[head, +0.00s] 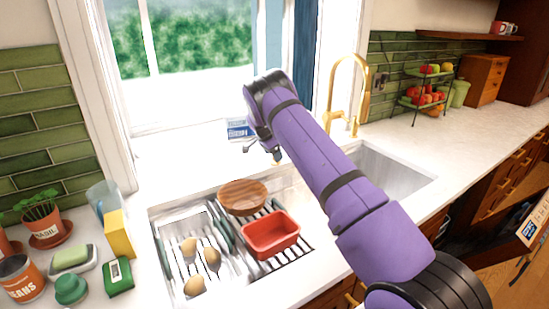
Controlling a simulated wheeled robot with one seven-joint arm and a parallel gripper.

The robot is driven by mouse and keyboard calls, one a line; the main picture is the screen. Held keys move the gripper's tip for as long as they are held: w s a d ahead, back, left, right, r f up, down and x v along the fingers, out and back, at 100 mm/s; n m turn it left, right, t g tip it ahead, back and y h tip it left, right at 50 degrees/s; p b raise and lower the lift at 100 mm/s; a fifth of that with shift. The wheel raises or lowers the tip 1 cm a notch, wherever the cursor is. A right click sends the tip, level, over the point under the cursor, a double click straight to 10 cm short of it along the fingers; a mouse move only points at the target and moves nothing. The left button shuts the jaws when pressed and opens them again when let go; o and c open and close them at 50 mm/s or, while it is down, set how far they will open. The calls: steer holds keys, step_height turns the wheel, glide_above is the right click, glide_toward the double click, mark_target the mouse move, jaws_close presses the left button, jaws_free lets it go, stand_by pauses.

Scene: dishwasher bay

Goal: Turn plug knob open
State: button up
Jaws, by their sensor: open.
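My gripper (262,152) hangs above the back rim of the sink, at the end of my purple arm. Its two fingers point down and are apart, with nothing seen between them. I cannot make out the plug knob; my arm hides part of the sink's back edge and middle. The right sink basin (392,172) shows partly behind my arm. The gold faucet (362,85) stands at the back of the sink, right of my arm.
A blue-and-white box (238,129) stands on the sill ledge behind my gripper. A wooden bowl (242,196), red tub (270,234) and several potatoes (211,255) sit in the left sink area. A yellow box (119,235) stands at left. The right counter (475,135) is largely clear.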

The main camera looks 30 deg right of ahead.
steer(key=shift+x, duration=1.1)
steer(key=c, duration=0.9)
